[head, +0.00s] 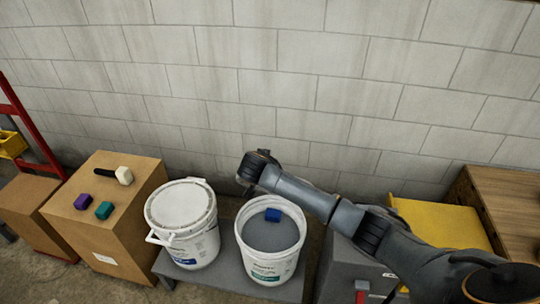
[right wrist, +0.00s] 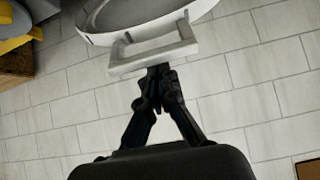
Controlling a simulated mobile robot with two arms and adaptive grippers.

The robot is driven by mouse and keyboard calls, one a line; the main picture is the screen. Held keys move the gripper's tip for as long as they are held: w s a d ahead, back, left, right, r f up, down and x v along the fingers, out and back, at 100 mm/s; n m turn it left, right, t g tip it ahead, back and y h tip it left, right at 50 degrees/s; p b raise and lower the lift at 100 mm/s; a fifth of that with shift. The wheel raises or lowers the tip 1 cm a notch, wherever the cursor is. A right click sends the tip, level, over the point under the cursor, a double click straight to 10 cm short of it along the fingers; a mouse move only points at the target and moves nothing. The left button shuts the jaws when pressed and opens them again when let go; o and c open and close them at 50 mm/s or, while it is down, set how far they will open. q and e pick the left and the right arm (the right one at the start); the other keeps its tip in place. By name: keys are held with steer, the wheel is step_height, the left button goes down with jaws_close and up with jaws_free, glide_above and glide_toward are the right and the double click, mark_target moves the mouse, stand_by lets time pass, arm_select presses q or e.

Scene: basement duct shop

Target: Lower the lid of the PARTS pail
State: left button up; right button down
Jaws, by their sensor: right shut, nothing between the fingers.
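Two white pails stand side by side in the head view. The left pail (head: 198,246) has a pale round lid (head: 180,205) over its top, with a bracket handle (head: 160,238) at its front left edge. The right pail (head: 270,266) is open, with a blue block (head: 273,215) inside. I cannot read a PARTS label on either. My right gripper (right wrist: 158,80) is shut and empty in the right wrist view, its tips close to a white bracket handle (right wrist: 153,52) on a round, pale-rimmed part (right wrist: 147,18). I cannot tell whether they touch. My left gripper is out of view.
Both pails stand on a low grey platform (head: 217,286) before a block wall (head: 300,70). A cardboard box (head: 105,225) at left carries purple and teal blocks and a dark-handled tool. A yellow object (head: 435,222) and wooden crate (head: 500,200) are at right.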

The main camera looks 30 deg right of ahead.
arm_select(q)
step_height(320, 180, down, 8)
steer(key=b, duration=0.8)
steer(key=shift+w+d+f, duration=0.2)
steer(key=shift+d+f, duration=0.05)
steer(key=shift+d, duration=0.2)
arm_select(e)
steer(key=s+a+f+t+h, duration=0.1)
steer(key=s+a+f+t, duration=0.1)
steer(key=s+a+f, duration=0.6)
step_height(320, 180, down, 5)
steer(key=shift+s+r+h, duration=0.1)
steer(key=shift+s+h, duration=0.2)
steer(key=shift+s, duration=0.95)
